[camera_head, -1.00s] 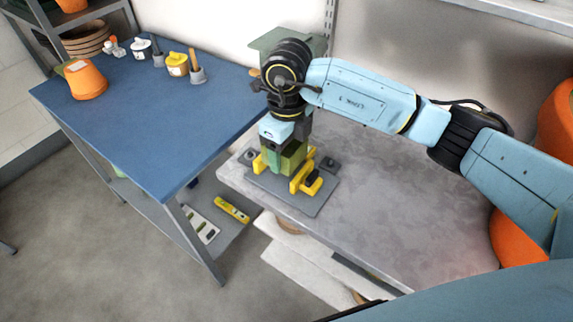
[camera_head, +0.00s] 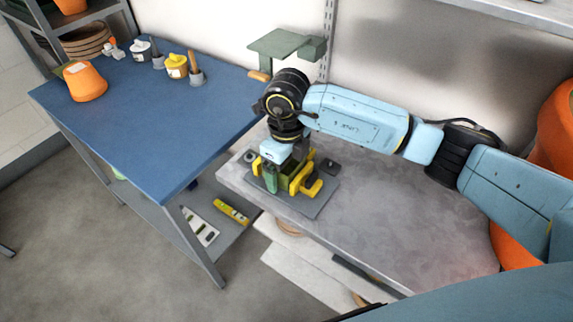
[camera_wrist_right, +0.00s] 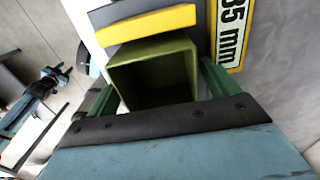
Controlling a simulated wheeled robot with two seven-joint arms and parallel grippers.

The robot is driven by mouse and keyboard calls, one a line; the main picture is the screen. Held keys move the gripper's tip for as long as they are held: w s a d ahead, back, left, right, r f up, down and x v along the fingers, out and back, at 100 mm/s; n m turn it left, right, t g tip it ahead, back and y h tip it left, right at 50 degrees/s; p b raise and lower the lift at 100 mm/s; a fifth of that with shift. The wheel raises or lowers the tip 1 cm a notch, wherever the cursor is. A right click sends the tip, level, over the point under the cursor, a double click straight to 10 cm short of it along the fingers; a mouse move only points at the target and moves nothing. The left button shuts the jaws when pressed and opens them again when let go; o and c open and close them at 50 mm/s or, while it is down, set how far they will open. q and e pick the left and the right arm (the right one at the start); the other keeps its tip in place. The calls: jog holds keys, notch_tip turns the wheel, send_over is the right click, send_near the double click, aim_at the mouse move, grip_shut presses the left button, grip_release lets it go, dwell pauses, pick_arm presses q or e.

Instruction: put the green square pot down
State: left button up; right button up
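The green square pot (camera_wrist_right: 180,62) shows in the right wrist view with its open top towards the camera. In the head view the pot (camera_head: 284,177) sits low between the yellow jaws of a fixture (camera_head: 301,178) on a grey base plate (camera_head: 308,207). My right gripper (camera_head: 276,174) points down over it. Its green fingers stand on both sides of the pot, close against its walls, and appear shut on it. The arm partly hides the pot in the head view. Whether its bottom touches the plate cannot be seen.
The grey bench (camera_head: 390,215) is clear right of the fixture. A blue table (camera_head: 150,110) at left carries an orange pot (camera_head: 85,82) and small tools. A "35 mm" label (camera_wrist_right: 232,32) lies beside the pot.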

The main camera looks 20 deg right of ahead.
notch_tip(320, 180, up, 12)
jog(key=shift+r, duration=0.2)
dwell(0.5)
dwell(0.4)
